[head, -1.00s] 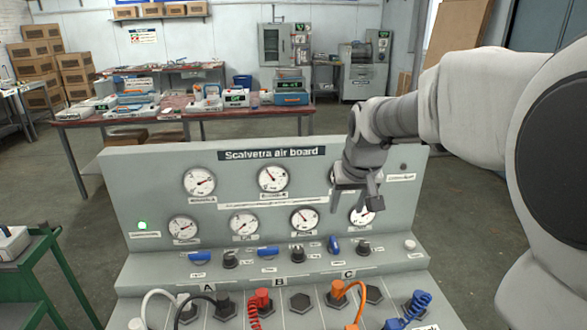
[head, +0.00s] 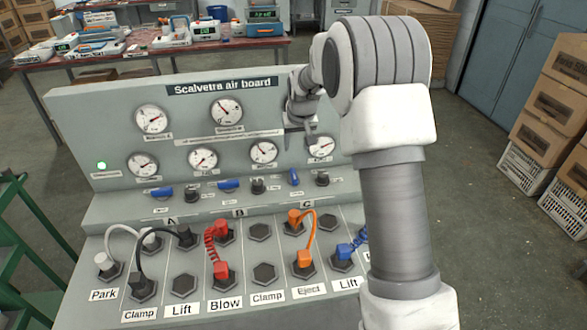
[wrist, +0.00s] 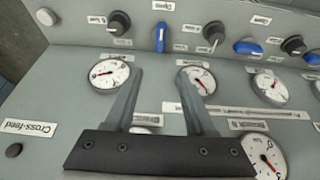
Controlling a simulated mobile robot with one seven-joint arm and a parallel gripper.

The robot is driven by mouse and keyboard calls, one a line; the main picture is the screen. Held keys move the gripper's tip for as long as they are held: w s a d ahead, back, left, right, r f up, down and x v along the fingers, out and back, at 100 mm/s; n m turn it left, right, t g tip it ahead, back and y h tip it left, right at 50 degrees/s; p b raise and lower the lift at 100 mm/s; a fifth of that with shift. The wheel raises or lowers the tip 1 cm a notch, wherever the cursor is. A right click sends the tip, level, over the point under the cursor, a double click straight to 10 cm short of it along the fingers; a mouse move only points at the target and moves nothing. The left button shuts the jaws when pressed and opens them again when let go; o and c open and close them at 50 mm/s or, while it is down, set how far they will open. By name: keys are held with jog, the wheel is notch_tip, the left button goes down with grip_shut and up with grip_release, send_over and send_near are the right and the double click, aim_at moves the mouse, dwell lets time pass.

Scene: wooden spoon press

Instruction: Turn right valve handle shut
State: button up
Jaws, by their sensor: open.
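The right valve handle (head: 294,177) is a blue lever on the sloped ledge of the grey air board. It stands lengthwise up the ledge, unlike the two blue handles to its left, which lie crosswise. In the wrist view, which looks from the opposite side, the right valve handle (wrist: 160,37) shows straight beyond the gap between my fingers. My gripper (wrist: 161,75) is open and empty. In the head view my gripper (head: 302,142) hangs before the board's upper right face, above the handle and apart from it.
The left blue handle (head: 162,193) and middle blue handle (head: 229,185) share the ledge with black knobs, one knob (head: 322,179) close right of the right handle. Gauges (head: 263,152) line the panel. Plugged hoses, including an orange hose (head: 311,235), fill the lower deck.

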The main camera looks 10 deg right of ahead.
aim_at(293, 171)
jog(key=x, duration=1.5)
jog(key=shift+f, duration=0.1)
jog(key=shift+c, duration=0.2)
jog(key=shift+s, duration=0.1)
grip_shut()
